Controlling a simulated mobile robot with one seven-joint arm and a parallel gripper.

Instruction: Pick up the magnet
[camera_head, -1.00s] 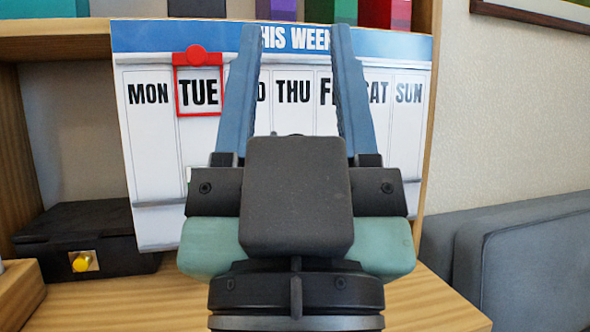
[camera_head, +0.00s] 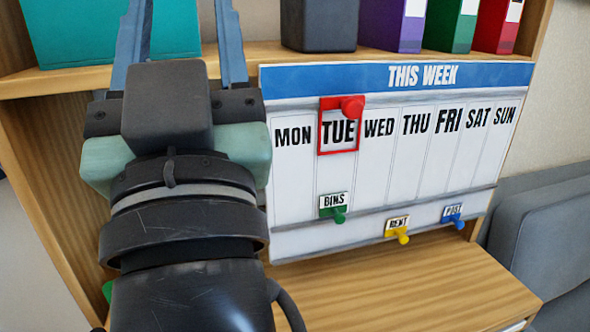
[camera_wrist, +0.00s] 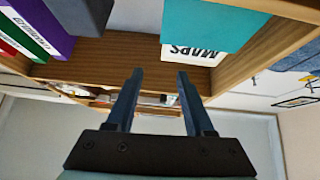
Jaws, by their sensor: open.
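The red frame magnet (camera_head: 340,125) with a round red knob sits around TUE on the white weekly board (camera_head: 400,180). Lower on the board are a green-pegged BINS magnet (camera_head: 334,207), a yellow-pegged RENT magnet (camera_head: 398,229) and a blue-pegged POST magnet (camera_head: 453,215). My gripper (camera_head: 181,8) is left of the board, raised to the shelf's height, open and empty. Its fingertips reach the top edge of the head view. In the wrist view my gripper (camera_wrist: 160,74) is apart from everything between its fingers. No magnet shows there.
The wooden shelf (camera_head: 265,52) above the board holds a teal box (camera_head: 85,35), a dark box (camera_head: 318,25) and purple, green and red binders (camera_head: 392,25). A bare wooden desktop (camera_head: 400,275) lies below the board. A grey sofa (camera_head: 540,235) stands at right.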

